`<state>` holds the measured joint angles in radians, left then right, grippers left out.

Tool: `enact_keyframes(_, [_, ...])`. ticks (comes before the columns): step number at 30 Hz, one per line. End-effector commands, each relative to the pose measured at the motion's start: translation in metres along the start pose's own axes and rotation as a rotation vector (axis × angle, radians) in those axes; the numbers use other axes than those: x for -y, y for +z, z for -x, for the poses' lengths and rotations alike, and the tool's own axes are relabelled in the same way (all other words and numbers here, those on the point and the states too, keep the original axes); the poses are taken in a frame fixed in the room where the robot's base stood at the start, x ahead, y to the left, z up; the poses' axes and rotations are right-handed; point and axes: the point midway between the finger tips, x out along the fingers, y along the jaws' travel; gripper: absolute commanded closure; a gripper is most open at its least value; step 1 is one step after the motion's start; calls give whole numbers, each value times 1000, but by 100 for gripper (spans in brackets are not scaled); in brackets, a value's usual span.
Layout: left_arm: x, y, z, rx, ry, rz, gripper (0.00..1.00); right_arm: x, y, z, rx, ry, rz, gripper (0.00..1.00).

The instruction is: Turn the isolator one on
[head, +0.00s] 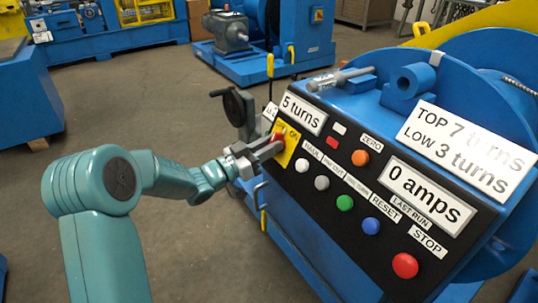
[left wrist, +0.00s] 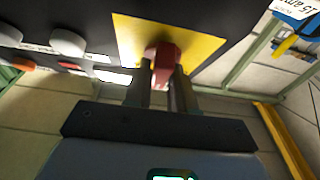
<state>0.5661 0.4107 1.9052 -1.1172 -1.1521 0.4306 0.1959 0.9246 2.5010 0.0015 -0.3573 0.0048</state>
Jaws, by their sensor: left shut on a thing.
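The isolator is a red handle (left wrist: 163,62) on a yellow plate (left wrist: 205,42) at the left end of the black control panel. In the head view the yellow plate (head: 287,146) shows beside my gripper, with part of the red handle (head: 279,137) visible. My left gripper (head: 270,150) reaches the panel from the left. In the left wrist view my left gripper (left wrist: 163,88) has its two fingers on either side of the red handle, shut on it. The fingers hide part of the handle. My right gripper is in neither view.
The panel holds several buttons, including a red stop button (head: 405,265) and a green one (head: 344,202). A "5 turns" display (head: 303,113) sits just above the isolator. A black handwheel (head: 237,107) stands close behind my gripper.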

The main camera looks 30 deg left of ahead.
Motion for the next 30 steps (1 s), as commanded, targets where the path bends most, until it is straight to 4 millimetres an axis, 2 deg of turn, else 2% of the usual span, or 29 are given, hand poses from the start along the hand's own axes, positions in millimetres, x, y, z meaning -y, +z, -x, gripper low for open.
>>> enact_keyframes(8, [3,0,0,0,149,-214,100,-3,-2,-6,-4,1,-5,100])
enact_keyframes(21, [5,-4,-1,0,366,-519,100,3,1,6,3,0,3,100])
enact_keyframes(30, [6,-4,-1,-1,452,-642,100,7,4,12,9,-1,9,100])
